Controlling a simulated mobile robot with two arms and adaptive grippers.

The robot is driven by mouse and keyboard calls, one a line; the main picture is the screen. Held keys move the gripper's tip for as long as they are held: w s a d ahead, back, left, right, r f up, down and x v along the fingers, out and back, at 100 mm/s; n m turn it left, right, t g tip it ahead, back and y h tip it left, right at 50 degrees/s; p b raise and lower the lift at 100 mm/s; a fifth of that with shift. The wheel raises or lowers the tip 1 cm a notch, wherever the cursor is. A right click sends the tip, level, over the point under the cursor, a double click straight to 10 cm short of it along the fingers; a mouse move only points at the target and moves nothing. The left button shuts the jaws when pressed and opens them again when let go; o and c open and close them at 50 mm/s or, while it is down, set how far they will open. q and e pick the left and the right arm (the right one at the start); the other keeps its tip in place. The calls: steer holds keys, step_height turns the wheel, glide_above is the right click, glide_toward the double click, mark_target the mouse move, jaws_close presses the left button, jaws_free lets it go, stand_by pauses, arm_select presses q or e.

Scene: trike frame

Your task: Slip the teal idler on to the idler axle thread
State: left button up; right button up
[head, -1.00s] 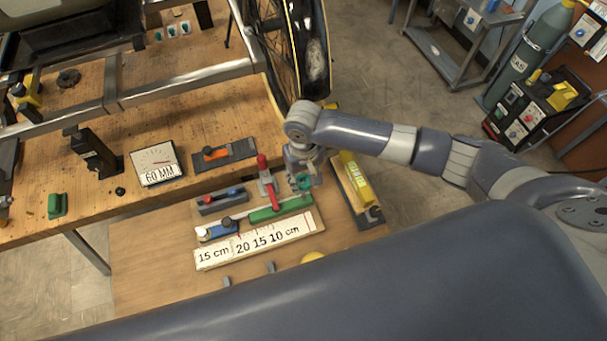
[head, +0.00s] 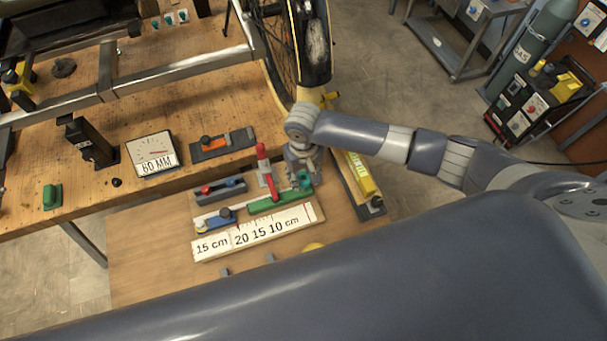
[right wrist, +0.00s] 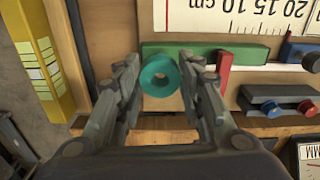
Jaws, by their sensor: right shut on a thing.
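The teal idler (right wrist: 160,75) is a thick ring with a round hole. It sits between the fingertips of my right gripper (right wrist: 164,78), which is shut on it. In the head view the idler (head: 304,180) shows just below the right gripper (head: 301,172), close to the right end of a green block (head: 272,201). In the right wrist view the idler overlaps the near edge of the green block (right wrist: 195,53); I cannot tell whether they touch. I cannot make out the idler axle thread. My left gripper is out of view.
A red-handled clamp (head: 263,165) stands beside the green block. A white ruler board (head: 254,233) lies in front. A yellow-labelled bar (head: 357,176) lies to the right. A 60 MM gauge (head: 153,154) and the frame's metal tube (head: 185,69) are on the bench, with a wheel behind.

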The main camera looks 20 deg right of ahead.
mark_target(304, 186)
stand_by(0.3)
steer(key=shift+p, duration=0.45)
steer(key=shift+p, duration=0.6)
stand_by(0.8)
steer(key=shift+f+b, duration=1.4)
steer(key=shift+f, duration=1.4)
steer(key=o, duration=1)
steer(key=shift+r, duration=0.1)
